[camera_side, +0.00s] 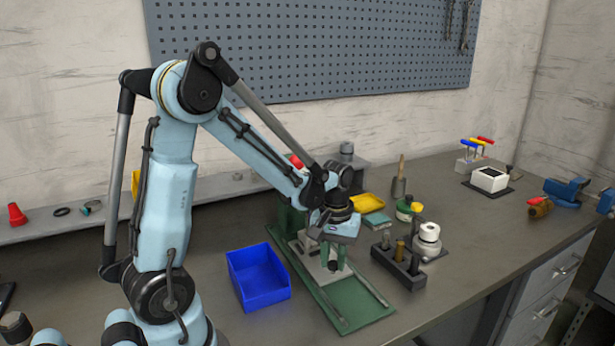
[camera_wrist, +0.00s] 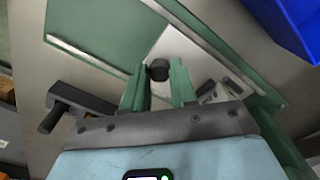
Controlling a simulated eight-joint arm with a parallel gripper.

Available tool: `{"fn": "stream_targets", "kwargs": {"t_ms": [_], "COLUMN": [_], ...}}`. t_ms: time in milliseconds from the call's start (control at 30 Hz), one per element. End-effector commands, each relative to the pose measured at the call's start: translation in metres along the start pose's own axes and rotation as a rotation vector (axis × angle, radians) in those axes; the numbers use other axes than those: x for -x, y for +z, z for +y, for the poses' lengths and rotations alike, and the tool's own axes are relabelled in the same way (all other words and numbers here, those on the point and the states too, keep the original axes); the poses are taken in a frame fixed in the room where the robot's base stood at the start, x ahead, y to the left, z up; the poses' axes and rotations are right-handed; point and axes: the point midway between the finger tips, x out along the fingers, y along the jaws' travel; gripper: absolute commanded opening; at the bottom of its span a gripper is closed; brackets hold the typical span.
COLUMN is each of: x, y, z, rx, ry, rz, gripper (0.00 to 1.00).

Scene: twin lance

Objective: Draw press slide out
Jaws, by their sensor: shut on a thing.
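The press has a green base (camera_side: 352,306) with two pale rails running along it; the base also shows in the wrist view (camera_wrist: 92,22). The press slide is a pale plate (camera_side: 314,268) between the rails, partly covered by my gripper; part of it shows in the wrist view (camera_wrist: 183,48). A dark round knob (camera_wrist: 159,70) stands up from the slide. My gripper (camera_wrist: 158,78) has its green fingers on both sides of the knob, shut on it. In the side view my gripper (camera_side: 334,262) points down over the slide. The rear of the press is mostly hidden behind my arm.
A blue bin (camera_side: 258,276) stands close to the left of the base. A dark block with several pegs (camera_side: 399,266) stands close to the right. A white-topped round item (camera_side: 428,240) and a yellow tray (camera_side: 367,206) are farther back. The bench right of these is mostly clear.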

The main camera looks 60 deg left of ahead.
Motion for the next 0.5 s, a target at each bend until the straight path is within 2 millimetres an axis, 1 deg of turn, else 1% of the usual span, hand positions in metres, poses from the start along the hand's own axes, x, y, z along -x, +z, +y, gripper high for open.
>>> {"fn": "stream_targets", "kwargs": {"t_ms": [67, 167, 267, 500], "x": [0.000, 0.000, 0.000, 0.001], "y": [0.000, 0.005, 0.018, 0.057], "z": [0.000, 0.006, 0.019, 0.059], "rx": [0.000, -0.004, -0.007, -0.009], "ry": [0.000, 0.000, 0.000, 0.002], "rz": [0.000, 0.000, 0.000, 0.000], "gripper": [0.00, 0.00, 0.00, 0.00]}}
